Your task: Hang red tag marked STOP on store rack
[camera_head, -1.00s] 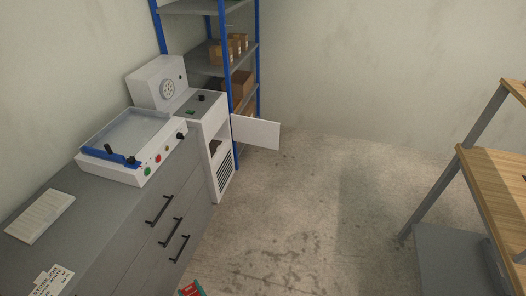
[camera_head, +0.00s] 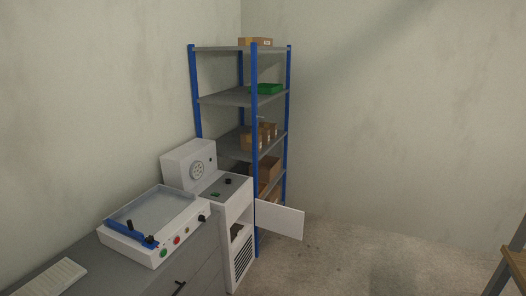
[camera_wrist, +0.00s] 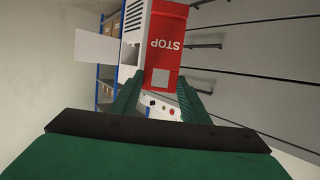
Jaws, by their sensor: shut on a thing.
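The red tag marked STOP (camera_wrist: 166,48) shows in the wrist view, its lettering upside down. My gripper (camera_wrist: 160,88), with green fingers, is shut on the tag's near end. The tag is not in the head view, and neither is my gripper. The store rack (camera_head: 255,150) stands in the back corner in the head view, with blue posts and grey shelves. Part of the rack (camera_wrist: 104,70) also shows at the left of the wrist view. The tag is apart from the rack.
A white machine (camera_head: 225,190) with an open door flap (camera_head: 280,220) stands in front of the rack. A drawer counter (camera_head: 205,258) carries a lidded white unit (camera_head: 150,225). Boxes (camera_head: 262,137) and a green bin (camera_head: 268,88) sit on shelves.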

